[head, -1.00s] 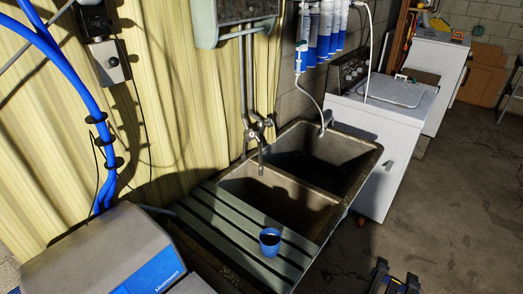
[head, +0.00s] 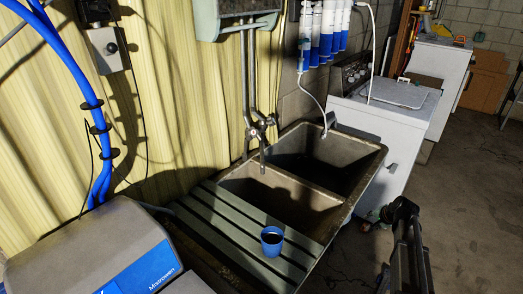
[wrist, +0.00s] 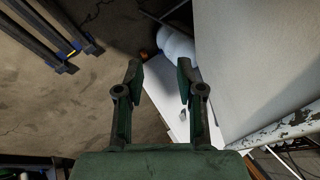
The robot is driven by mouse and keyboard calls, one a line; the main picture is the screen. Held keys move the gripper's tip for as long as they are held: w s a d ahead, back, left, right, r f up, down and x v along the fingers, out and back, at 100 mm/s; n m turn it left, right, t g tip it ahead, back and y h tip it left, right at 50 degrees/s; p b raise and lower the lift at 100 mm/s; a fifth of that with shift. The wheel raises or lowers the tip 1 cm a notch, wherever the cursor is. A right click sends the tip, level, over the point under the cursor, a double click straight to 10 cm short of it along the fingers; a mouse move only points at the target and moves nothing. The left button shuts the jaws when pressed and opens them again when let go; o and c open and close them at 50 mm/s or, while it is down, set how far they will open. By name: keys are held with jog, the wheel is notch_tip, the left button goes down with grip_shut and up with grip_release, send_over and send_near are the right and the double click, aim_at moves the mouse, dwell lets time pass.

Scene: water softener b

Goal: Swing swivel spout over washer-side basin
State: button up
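The swivel spout (head: 262,158) hangs from the wall tap (head: 258,131) behind the double concrete sink. Its end is at the back of the near-left basin (head: 275,194), close to the divider. The washer-side basin (head: 318,155) is the far-right one, beside the white washer (head: 395,125). My gripper (wrist: 159,82) is open and empty in the wrist view, its two fingers well apart above the floor and beside a pale panel. In the head view my dark arm shows at the lower right, clear of the sink; the fingertips cannot be made out there. The spout is not in the wrist view.
A blue cup (head: 272,241) stands on the slatted drainboard (head: 228,222) left of the sink. A white hose (head: 316,97) runs down from the blue-and-white filters (head: 327,30) to the far basin. The floor (head: 465,210) at right has free room.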

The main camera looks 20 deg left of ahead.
jog(key=w+r+m+t+b, duration=0.1)
jog(key=w+r+t, duration=0.2)
jog(key=w+r, duration=0.9)
notch_tip(320, 180, up, 18)
jog(key=n+g+h+p, duration=0.3)
jog(key=n+g+p, duration=0.5)
jog(key=n+p, duration=0.6)
send_over(263, 164)
jog(key=shift+m+p, duration=0.3)
jog(key=shift+m, duration=0.4)
jog(key=shift+a+f+b, duration=0.1)
jog(key=shift+f+b, duration=1.55)
jog(key=shift+f, duration=2.4)
jog(key=c, duration=0.7)
